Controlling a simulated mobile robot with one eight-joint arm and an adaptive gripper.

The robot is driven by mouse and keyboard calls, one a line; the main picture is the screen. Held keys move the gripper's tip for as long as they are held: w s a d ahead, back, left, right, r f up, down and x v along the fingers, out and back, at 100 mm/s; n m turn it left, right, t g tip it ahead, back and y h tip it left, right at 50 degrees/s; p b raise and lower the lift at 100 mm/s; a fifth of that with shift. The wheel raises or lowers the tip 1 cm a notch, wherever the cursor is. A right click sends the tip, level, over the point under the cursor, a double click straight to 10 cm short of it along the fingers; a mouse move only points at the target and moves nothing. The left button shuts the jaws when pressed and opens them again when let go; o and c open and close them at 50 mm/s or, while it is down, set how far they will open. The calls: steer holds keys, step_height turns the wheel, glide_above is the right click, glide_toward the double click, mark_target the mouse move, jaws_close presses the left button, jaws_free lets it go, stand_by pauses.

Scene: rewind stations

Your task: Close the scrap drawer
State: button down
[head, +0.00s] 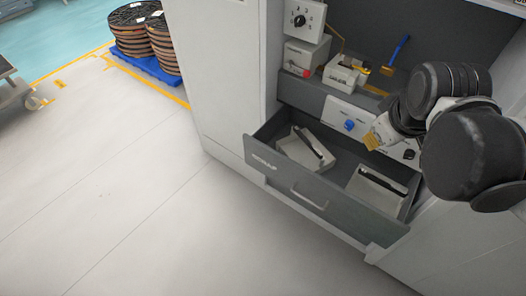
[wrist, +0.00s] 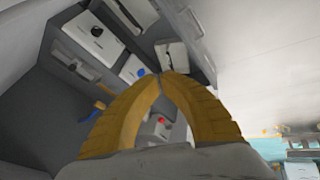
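The scrap drawer (head: 345,213) is a dark grey drawer, pulled out of the pale cabinet in the head view. Its front carries a white label and a recessed handle (head: 310,196). Two pale boxes with dark slots, a left one (head: 303,151) and a right one (head: 378,190), lie inside it. My gripper (head: 371,141) has yellow fingers and hangs above the back of the drawer, close to the control panel, apart from the drawer front. In the wrist view my gripper (wrist: 160,77) has its fingertips together, with nothing seen between them.
A panel with a blue knob (head: 349,125) lies above the drawer. A shelf holds a pale box with a red button (head: 305,57) and a small open bin (head: 344,73). The floor (head: 130,200) left of the drawer is clear. Spools (head: 133,30) stand on a blue pallet behind.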

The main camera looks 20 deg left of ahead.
steer(key=w+a+f+n+g, duration=0.1)
steer(key=w+a+f+n, duration=0.3)
steer(key=w+a+n, duration=0.55)
steer(key=w+a+f+n+g+p, duration=0.1)
steer(key=a+f+n, duration=0.3)
steer(key=a+f, duration=0.3)
steer(key=a+f+n+g, duration=0.1)
steer(key=a+f+n, duration=0.35)
steer(key=a, duration=0.55)
steer(key=n+h+b, duration=0.1)
steer(key=n+b, duration=0.4)
steer(key=b, duration=0.1)
glide_toward(260, 150)
steer(key=shift+s+d+f, duration=0.15)
steer(key=shift+d+f, duration=0.1)
steer(key=shift+f, duration=0.75)
steer(key=shift+s+d+f, duration=0.1)
steer(key=shift+d+f, duration=0.2)
steer(key=shift+f, duration=0.75)
steer(key=shift+s+d+f, duration=0.15)
steer(key=shift+d+f, duration=0.1)
steer(key=shift+f, duration=0.75)
steer(key=shift+w, duration=0.1)
